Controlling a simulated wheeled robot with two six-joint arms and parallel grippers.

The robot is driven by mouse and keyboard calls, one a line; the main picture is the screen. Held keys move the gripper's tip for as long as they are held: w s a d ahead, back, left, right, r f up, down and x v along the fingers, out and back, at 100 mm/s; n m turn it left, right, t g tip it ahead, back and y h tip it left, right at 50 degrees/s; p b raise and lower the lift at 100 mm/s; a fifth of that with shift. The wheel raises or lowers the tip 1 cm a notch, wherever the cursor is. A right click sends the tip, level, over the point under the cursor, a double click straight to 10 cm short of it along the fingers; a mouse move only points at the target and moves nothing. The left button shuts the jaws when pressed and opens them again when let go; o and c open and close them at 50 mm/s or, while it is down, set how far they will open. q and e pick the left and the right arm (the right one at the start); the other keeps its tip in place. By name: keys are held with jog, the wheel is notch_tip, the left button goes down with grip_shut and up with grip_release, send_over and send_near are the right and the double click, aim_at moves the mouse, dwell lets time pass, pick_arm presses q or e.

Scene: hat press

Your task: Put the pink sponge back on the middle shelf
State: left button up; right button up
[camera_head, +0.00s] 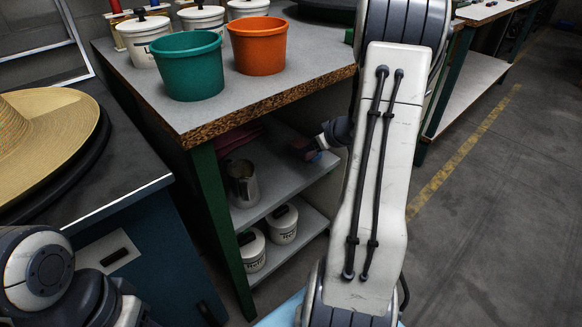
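The pink sponge (304,148) shows as a small, dark pink block at the tip of my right gripper (316,148), partly hidden by it. The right gripper appears shut on it, just off the open right side of the middle shelf (285,172), below the tabletop. The middle shelf holds a metal pitcher (242,184) at the front and a dark pink folded pile (238,136) at the back left, partly hidden by the tabletop. My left arm shows at the lower left, and its fingers are out of view.
On the tabletop (300,75) stand a green bucket (188,66), an orange bucket (258,46) and white tubs. White lidded tubs (283,224) sit on the lower shelf. A green table leg (222,225) stands at the front. A straw hat (45,130) lies at the left.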

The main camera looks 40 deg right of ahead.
jog(key=w, duration=0.1)
jog(key=w+a+f+b, duration=0.1)
jog(key=w+f, duration=0.1)
jog(key=shift+a+f, duration=0.1)
jog(key=shift+a, duration=0.15)
notch_tip(320, 180, down, 4)
jog(key=b, duration=0.4)
jog(key=shift+f, duration=0.1)
pick_arm(q)
notch_tip(320, 180, down, 6)
jog(key=shift+r, duration=0.1)
pick_arm(e)
jog(key=o, duration=1.1)
